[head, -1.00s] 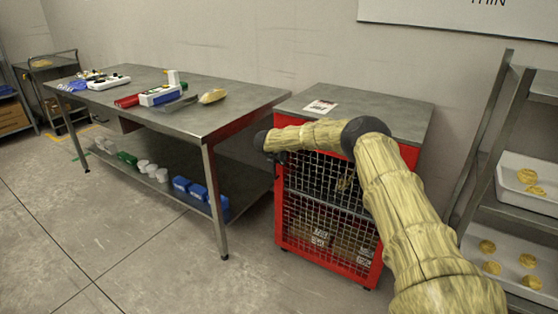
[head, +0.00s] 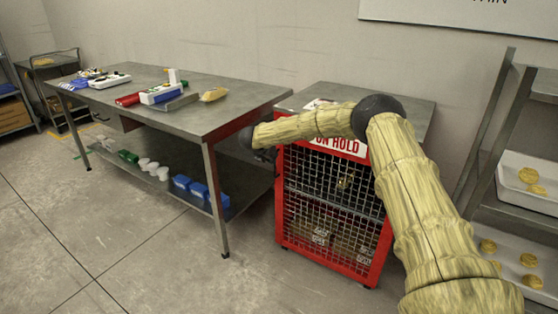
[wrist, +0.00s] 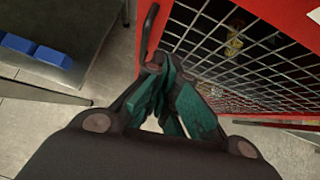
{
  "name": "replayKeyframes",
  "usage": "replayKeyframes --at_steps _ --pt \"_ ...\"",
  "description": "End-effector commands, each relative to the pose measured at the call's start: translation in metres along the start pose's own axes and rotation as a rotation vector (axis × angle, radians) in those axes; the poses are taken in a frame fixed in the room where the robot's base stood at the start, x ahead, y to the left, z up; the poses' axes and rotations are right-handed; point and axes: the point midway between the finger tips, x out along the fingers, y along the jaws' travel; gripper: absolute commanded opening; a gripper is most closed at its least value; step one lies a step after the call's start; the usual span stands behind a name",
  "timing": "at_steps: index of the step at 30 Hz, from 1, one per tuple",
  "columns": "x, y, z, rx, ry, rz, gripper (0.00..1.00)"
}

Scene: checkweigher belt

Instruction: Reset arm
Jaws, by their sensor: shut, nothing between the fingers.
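My gripper (wrist: 163,95) is shut and empty in the wrist view, its teal finger pads together. It points down beside the red cage cabinet (wrist: 285,15), near a dark handle (wrist: 149,30) on the cabinet's edge. I cannot tell whether it touches the handle. In the head view my arm reaches forward and bends left across the top front of the red cage cabinet (head: 284,225). The gripper's fingers are mostly hidden there, near the cabinet's left front edge. The mesh door looks closed, and part of an "ON HOLD" sign (head: 345,144) shows below my arm.
A steel table (head: 215,115) stands left of the cabinet, with a scale, trays and a wrapped item on top. Blue boxes (head: 190,189) and white cups sit on its lower shelf. A rack (head: 500,120) with trays of round golden items stands at right. The front-left floor is clear.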

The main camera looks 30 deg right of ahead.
Motion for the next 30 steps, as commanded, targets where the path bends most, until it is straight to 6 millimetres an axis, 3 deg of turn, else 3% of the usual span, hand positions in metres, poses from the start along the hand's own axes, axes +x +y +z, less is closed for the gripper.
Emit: replayKeyframes --at_steps 6,15,18,20,23,30 --pt "-0.029 0.002 -0.001 0.0 0.001 0.0 0.0" --pt "-0.04 0.002 -0.002 -0.002 0.001 -0.001 0.0" --pt "-0.042 0.005 -0.012 -0.058 -0.007 0.005 0.0" --pt "-0.044 0.009 -0.028 -0.146 -0.019 0.016 0.0" --pt "-0.05 0.017 -0.071 -0.384 -0.053 0.045 0.0" --pt "-0.07 0.011 -0.207 -1.115 -0.149 0.147 0.0"
